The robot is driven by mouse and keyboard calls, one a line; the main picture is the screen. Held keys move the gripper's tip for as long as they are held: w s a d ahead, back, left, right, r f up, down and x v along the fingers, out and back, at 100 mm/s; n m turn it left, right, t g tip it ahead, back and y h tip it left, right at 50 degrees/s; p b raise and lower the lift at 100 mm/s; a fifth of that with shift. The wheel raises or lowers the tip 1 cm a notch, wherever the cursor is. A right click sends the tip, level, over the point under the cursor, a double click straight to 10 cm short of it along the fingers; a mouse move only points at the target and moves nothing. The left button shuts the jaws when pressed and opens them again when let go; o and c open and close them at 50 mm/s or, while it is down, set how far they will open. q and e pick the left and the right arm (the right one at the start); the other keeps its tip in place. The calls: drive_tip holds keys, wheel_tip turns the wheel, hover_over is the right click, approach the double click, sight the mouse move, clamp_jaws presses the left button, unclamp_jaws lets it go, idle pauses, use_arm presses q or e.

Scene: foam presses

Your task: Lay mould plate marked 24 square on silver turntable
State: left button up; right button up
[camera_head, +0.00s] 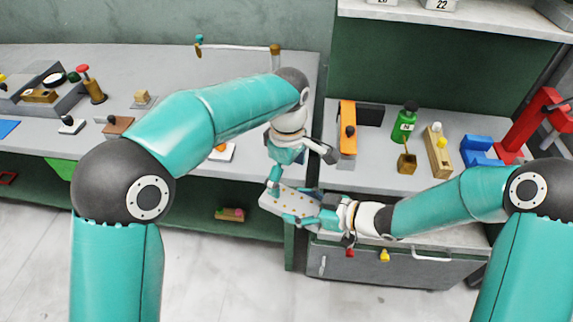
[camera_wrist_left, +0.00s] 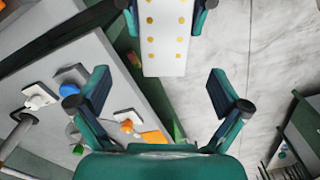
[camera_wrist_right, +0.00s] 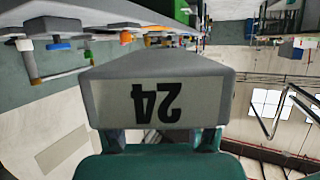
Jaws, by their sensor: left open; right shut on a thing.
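The mould plate (camera_head: 284,203) is pale with rows of gold dots and is held in the air in front of the benches. Its end face (camera_wrist_right: 160,103) shows the number 24 upside down in the right wrist view. My right gripper (camera_head: 318,215) is shut on the plate. My left gripper (camera_head: 303,172) is open and empty, close to the plate in the head view. In the left wrist view the plate (camera_wrist_left: 164,45) lies beyond and between my left gripper's open fingers (camera_wrist_left: 160,92), apart from them. I cannot pick out the silver turntable in any view.
The right bench holds an orange block (camera_head: 347,125), a green bottle (camera_head: 405,122), a wooden block (camera_head: 438,150), a blue piece (camera_head: 480,152) and a red press (camera_head: 530,120). A grey drawer cabinet (camera_head: 410,270) stands below. The left bench (camera_head: 180,80) carries several small fixtures.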

sight(287, 197)
use_arm(q)
wheel_tip(287, 197, down, 8)
drive_tip(key=shift+f, duration=0.2)
drive_tip(key=shift+c, duration=0.3)
drive_tip(key=c, duration=1.3)
drive_tip(key=o, duration=1.4)
drive_tip(key=shift+c, duration=0.2)
wheel_tip(287, 197, up, 12)
